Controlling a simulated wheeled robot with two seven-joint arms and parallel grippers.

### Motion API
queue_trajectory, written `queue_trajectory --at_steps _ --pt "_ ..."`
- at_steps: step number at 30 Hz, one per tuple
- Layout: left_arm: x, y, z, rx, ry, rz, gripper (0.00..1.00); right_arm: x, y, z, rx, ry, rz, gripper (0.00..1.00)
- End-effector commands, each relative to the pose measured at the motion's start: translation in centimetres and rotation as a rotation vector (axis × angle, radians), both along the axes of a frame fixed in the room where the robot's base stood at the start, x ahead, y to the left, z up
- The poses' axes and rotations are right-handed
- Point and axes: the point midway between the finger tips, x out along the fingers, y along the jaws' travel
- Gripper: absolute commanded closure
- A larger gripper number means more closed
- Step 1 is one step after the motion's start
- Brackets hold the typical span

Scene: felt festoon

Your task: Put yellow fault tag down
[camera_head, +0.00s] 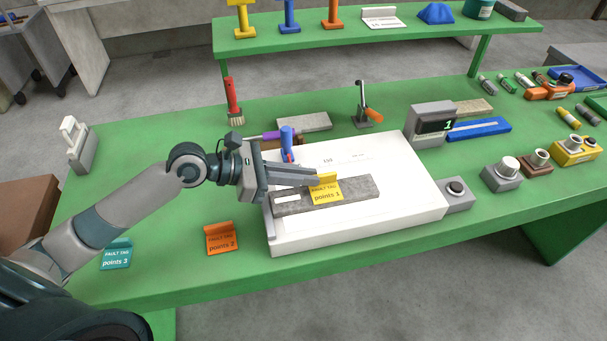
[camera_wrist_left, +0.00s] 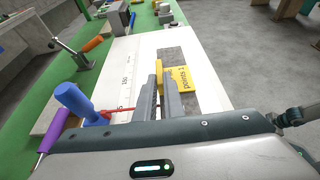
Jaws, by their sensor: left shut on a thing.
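The yellow fault tag (camera_head: 326,192), marked "points 1", is at the fingertips of my left gripper (camera_head: 318,179). The gripper is shut on the tag's upright part; the tag also shows between the fingers in the left wrist view (camera_wrist_left: 178,79). The tag is over a grey bar (camera_head: 360,187) on the white board (camera_head: 408,205); I cannot tell whether it touches the bar. An orange fault tag (camera_head: 219,238), "points 2", and a teal fault tag (camera_head: 116,255), "points 3", stand on the green table left of the board. My right gripper is not in view.
A blue-handled tool (camera_head: 287,142) and a purple-handled tool (camera_head: 270,137) are close behind my left gripper. A clamp with an orange handle (camera_head: 373,115) stands behind the board. A grey button box (camera_head: 456,195) is at the board's right edge. The board's front right is clear.

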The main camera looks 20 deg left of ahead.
Motion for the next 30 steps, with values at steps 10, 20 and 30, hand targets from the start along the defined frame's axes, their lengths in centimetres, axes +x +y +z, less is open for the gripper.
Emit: queue_trajectory --at_steps 10,20,30 --pt "0.0 0.0 -0.2 0.0 0.0 0.0 0.75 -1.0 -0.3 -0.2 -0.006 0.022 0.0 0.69" --pt "0.0 0.0 -0.2 0.0 0.0 0.0 0.73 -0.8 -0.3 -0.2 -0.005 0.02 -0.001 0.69" --pt "-0.7 1.0 0.4 0.003 0.001 0.001 0.73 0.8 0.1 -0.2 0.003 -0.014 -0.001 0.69"
